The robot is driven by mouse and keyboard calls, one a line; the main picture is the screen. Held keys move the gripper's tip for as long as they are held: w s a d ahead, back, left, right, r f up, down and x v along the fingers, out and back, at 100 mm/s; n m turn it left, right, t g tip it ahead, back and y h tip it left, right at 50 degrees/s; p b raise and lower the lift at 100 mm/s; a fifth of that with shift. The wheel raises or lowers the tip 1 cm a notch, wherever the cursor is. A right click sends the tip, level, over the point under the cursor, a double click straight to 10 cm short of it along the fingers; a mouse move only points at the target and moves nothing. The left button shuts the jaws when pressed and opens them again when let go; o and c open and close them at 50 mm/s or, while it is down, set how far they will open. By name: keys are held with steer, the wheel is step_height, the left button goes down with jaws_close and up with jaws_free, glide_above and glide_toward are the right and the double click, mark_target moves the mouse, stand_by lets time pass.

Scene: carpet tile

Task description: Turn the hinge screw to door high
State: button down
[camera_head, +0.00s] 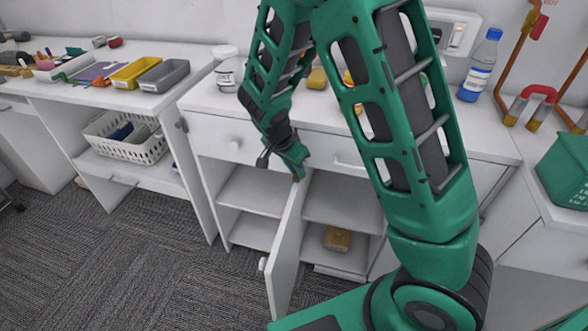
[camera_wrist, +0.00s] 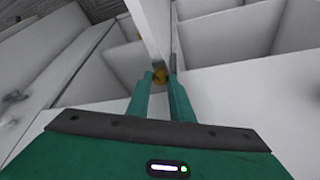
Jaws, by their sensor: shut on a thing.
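The open white cabinet door (camera_head: 286,258) stands out from the cabinet, roughly edge-on to the head view. My gripper (camera_head: 298,172) points down at the door's top corner, by the cabinet front. In the wrist view the two green fingers (camera_wrist: 167,78) close around a small brass-coloured piece, the hinge screw (camera_wrist: 160,74), beside the door's edge (camera_wrist: 149,28). The fingertips partly cover the screw, so its slot and how far it is turned cannot be seen. In the head view the screw is hidden behind my gripper.
Drawer fronts (camera_head: 234,144) lie just above the open cabinet. A yellow-brown block (camera_head: 337,239) sits on its lower shelf. A blue-capped bottle (camera_head: 480,66) stands on the counter at right. A white basket (camera_head: 126,138) is at left. The carpet (camera_head: 150,270) in front is clear.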

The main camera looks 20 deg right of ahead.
steer(key=shift+w+a+r+m, duration=0.1)
steer(key=shift+w+m, duration=0.05)
steer(key=shift+m, duration=0.4)
steer(key=shift+w+a+m, duration=0.1)
steer(key=shift+w+m, duration=0.05)
steer(key=shift+m, duration=0.4)
steer(key=c, duration=1.6)
jaws_free()
steer(key=shift+o, duration=0.2)
steer(key=v, duration=1)
steer(key=shift+a+r+g, duration=0.3)
steer(key=shift+w, duration=0.1)
